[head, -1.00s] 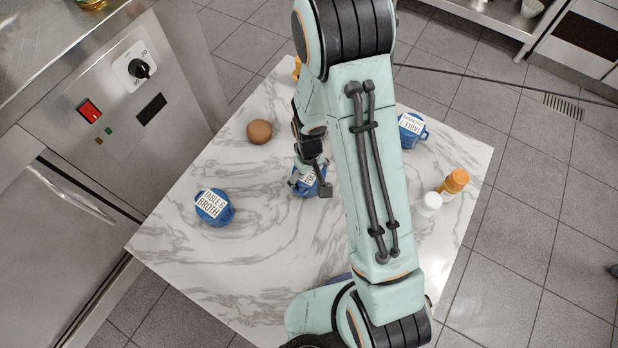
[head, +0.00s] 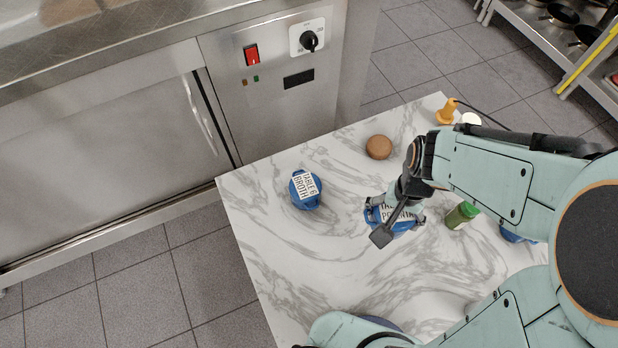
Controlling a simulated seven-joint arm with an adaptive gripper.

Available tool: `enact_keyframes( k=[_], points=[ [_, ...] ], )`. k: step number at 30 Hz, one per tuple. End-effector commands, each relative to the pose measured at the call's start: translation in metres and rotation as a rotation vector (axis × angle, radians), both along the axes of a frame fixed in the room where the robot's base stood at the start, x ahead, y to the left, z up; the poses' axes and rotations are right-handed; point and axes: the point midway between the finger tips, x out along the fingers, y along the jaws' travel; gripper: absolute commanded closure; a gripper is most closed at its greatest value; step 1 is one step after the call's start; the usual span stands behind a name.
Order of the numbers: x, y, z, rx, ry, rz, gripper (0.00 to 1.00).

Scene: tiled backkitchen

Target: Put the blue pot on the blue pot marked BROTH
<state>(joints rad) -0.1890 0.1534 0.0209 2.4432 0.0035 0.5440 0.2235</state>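The blue pot labelled TABLE 6 BROTH (head: 294,190) stands on the left part of the marble table, its label facing up. Another blue pot (head: 404,226), with a white label partly hidden by my gripper, is to its right. My gripper (head: 400,227) points down over this pot, with a finger at either side of it, and looks shut on it. The pot looks larger than the BROTH pot, so it seems raised off the table; the gap beneath is hidden. A further blue pot (head: 512,236) is mostly hidden behind my arm at the right.
A brown round object (head: 379,147) lies behind the two pots. A green-lidded jar (head: 462,215) stands just right of my gripper. An orange bottle (head: 446,114) and a white lid (head: 470,119) are at the far corner. The marble between the two pots is clear.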

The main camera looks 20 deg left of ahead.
Motion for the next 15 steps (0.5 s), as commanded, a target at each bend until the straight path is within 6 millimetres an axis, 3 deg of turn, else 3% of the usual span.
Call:
enact_keyframes(
  k=[3, 7, 12, 15],
  points=[
    [-0.026, 0.035, 0.029, 0.003, -0.01, 0.058, 0.64],
    [-0.048, 0.066, 0.053, 0.002, -0.006, 0.205, 0.64],
    [-0.058, 0.088, 0.067, 0.0, 0.0, 0.316, 0.64],
    [-0.052, 0.098, 0.062, -0.002, 0.005, 0.332, 0.64]
  ],
)
